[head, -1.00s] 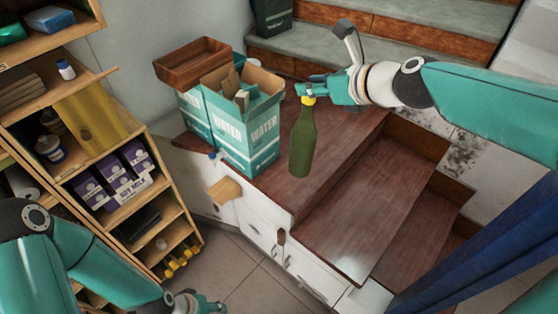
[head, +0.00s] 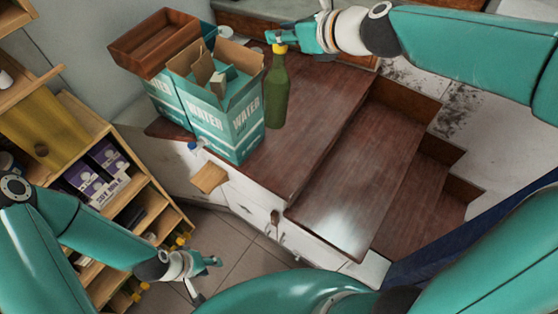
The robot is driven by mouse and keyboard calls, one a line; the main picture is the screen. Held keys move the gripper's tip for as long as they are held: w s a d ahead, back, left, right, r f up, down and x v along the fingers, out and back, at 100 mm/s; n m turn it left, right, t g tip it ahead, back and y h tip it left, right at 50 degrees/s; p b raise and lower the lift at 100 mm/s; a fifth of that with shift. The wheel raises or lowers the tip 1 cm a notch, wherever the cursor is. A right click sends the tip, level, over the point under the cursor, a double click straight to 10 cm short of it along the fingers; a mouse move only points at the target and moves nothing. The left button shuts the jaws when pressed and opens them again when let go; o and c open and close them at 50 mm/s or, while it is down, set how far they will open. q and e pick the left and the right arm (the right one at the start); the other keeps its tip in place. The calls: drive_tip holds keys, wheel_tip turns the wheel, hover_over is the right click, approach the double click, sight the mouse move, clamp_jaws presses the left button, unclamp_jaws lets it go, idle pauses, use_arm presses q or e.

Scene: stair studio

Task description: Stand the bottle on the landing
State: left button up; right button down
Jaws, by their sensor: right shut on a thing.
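The green bottle (head: 276,92) with a yellow cap is upright over the dark red wooden landing (head: 315,110), just right of the water cartons. My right gripper (head: 277,40) is shut on its top, at the cap and neck. I cannot tell whether the bottle's base touches the landing. My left gripper (head: 212,262) hangs low over the floor in front of the white drawers, away from the bottle. It holds nothing that I can see, and its fingers are too small to read.
Wooden steps (head: 350,190) descend at right. A wooden shelf (head: 105,140) stands at left. The landing right of the bottle is clear.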

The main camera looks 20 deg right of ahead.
drive_tip(key=shift+w+d+r, duration=0.2)
drive_tip(key=shift+d+r, duration=0.1)
drive_tip(key=shift+d, duration=0.1)
drive_tip(key=shift+w+a+r+n+g, duration=0.1)
drive_tip(key=shift+r+n+g, duration=0.1)
drive_tip(key=shift+n+g, duration=0.15)
drive_tip(key=shift+a, duration=0.3)
drive_tip(key=shift+f+g, duration=0.25)
drive_tip(key=shift+f, duration=0.05)
hover_over(286, 102)
drive_tip(key=w, duration=0.1)
drive_tip(key=f, duration=0.5)
drive_tip(key=shift+a+f, duration=0.2)
drive_tip(key=shift+f, duration=0.2)
wheel_tip(286, 102, down, 9)
drive_tip(key=b, duration=0.7)
drive_tip(key=shift+w, duration=0.1)
wheel_tip(286, 102, down, 5)
drive_tip(key=b, duration=0.4)
drive_tip(key=shift+r, duration=0.15)
